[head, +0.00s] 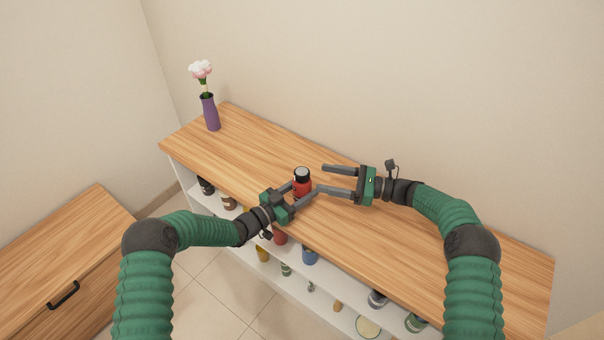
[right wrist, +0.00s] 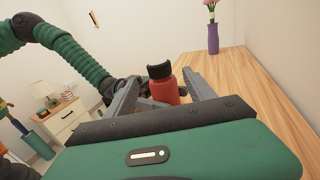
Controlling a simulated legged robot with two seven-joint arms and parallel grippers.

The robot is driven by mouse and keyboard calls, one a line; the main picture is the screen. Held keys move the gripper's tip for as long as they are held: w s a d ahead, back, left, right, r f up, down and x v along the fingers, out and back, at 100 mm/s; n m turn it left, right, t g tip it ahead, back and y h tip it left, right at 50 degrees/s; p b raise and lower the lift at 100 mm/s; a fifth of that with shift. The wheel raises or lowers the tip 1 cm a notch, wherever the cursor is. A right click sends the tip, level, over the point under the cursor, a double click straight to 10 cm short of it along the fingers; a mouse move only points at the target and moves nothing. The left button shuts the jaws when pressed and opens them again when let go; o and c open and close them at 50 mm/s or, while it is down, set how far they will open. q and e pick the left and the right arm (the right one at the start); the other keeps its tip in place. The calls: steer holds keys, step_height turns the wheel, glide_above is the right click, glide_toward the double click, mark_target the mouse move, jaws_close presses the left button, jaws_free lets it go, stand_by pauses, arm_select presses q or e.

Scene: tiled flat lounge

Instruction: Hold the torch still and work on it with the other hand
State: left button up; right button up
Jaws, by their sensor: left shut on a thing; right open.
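The torch (head: 302,184) is a short red cylinder with a black top and stands upright on the wooden shelf top. My left gripper (head: 302,191) is shut on it from the front left, one finger on each side. My right gripper (head: 321,179) is open and empty just to the right of the torch, its fingers pointing left towards it. In the right wrist view the torch (right wrist: 164,88) shows beyond and between the open fingers, apart from them. Its lower part is hidden there behind my gripper.
A purple vase (head: 210,113) with pink and white flowers stands at the far left end of the shelf top (head: 250,137). Several jars and small items fill the white shelves below. A wooden drawer cabinet (head: 70,250) stands at the left. The top's right part is clear.

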mark_target(303, 173)
steer(key=x, duration=0.8)
steer(key=shift+d, duration=0.1)
steer(key=c, duration=1.4)
jaws_close()
